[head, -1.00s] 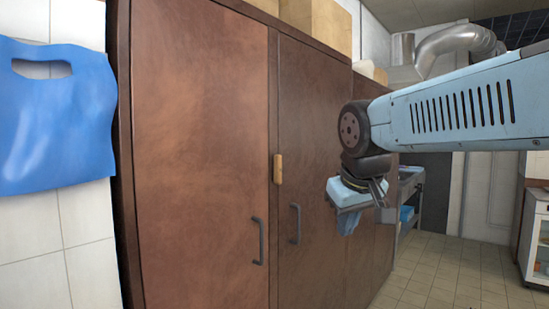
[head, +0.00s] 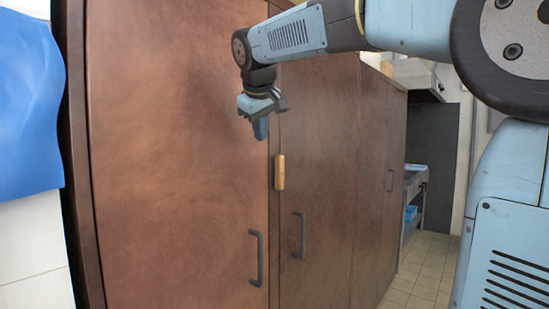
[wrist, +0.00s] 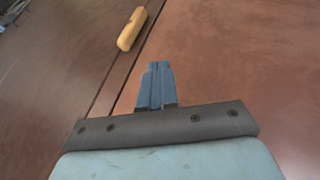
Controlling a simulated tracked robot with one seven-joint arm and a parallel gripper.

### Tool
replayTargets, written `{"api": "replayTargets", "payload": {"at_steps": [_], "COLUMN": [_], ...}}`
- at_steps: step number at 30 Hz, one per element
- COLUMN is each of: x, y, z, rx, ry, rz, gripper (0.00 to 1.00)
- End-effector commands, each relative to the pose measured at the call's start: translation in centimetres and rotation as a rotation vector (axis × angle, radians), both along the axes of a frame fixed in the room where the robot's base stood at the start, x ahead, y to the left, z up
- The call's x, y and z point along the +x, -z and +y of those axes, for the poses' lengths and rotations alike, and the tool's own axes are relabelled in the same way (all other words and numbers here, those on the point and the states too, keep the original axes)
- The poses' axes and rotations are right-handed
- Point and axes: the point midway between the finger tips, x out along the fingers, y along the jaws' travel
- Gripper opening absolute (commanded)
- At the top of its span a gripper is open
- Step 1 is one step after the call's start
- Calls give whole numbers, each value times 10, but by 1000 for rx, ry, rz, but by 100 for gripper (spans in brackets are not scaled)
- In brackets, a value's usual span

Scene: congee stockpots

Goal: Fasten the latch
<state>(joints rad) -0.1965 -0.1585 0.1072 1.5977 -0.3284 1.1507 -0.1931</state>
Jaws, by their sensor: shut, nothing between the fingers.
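The latch (head: 280,172) is a small tan wooden bar standing upright at the seam between two brown cabinet doors. In the wrist view the latch (wrist: 132,29) lies beyond my fingertips, up and to the left, along the dark seam. The left door (head: 175,160) and the right door (head: 325,150) look closed. My gripper (head: 261,130) is shut and empty, fingers pointing down, above and a little left of the latch. The shut fingers also show in the wrist view (wrist: 156,80). I see no contact with the latch.
Two dark handles stick out below the latch, one on the left door (head: 257,258) and one on the right door (head: 299,234). A blue apron-like sheet (head: 28,105) hangs on the tiled wall at left. Open tiled floor (head: 425,275) lies at right.

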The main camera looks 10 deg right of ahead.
Motion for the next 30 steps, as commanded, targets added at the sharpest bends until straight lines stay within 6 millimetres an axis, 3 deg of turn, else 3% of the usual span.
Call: {"api": "replayTargets", "payload": {"at_steps": [6,14,30], "x": [2,8,60], "y": [0,8,80], "z": [-15,-21,-36], "rx": [0,-1,-1], "ry": [25,34,35], "rz": [0,2,2], "gripper": [0,0,0]}}
